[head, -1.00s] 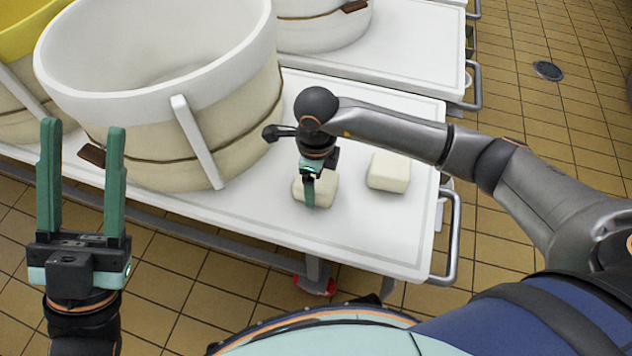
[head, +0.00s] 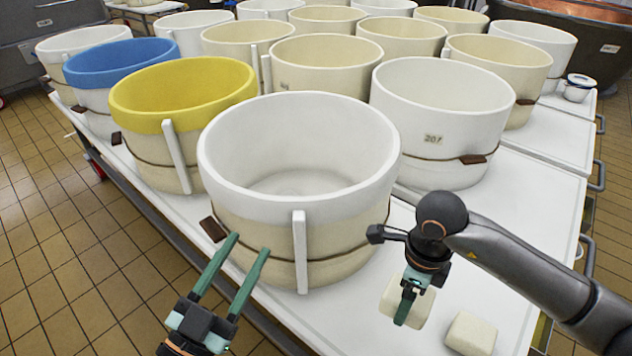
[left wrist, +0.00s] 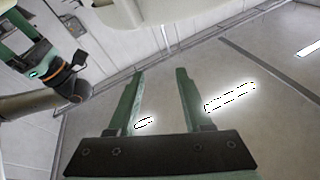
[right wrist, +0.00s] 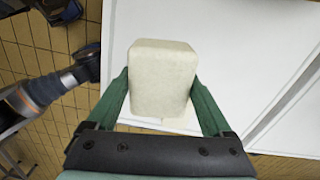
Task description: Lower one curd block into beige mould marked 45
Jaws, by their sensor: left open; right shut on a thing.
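My right gripper (head: 404,315) is shut on a pale curd block (head: 420,311) at the near end of the white table. In the right wrist view the block (right wrist: 162,80) sits squarely between the two fingers; I cannot tell whether it is clear of the table. A second curd block (head: 471,333) lies just right of it. My left gripper (head: 250,243) is open and empty, in front of the large white-rimmed mould (head: 300,210). A beige mould (head: 325,68) behind that has a small mark too faint to read. I cannot make out a 45 anywhere.
A white mould marked 207 (head: 440,105) stands behind the right gripper. A yellow-rimmed mould (head: 182,95), a blue-rimmed mould (head: 115,68) and several beige and white moulds crowd the table (head: 520,215). A small lidded pot (head: 577,90) stands at the far right.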

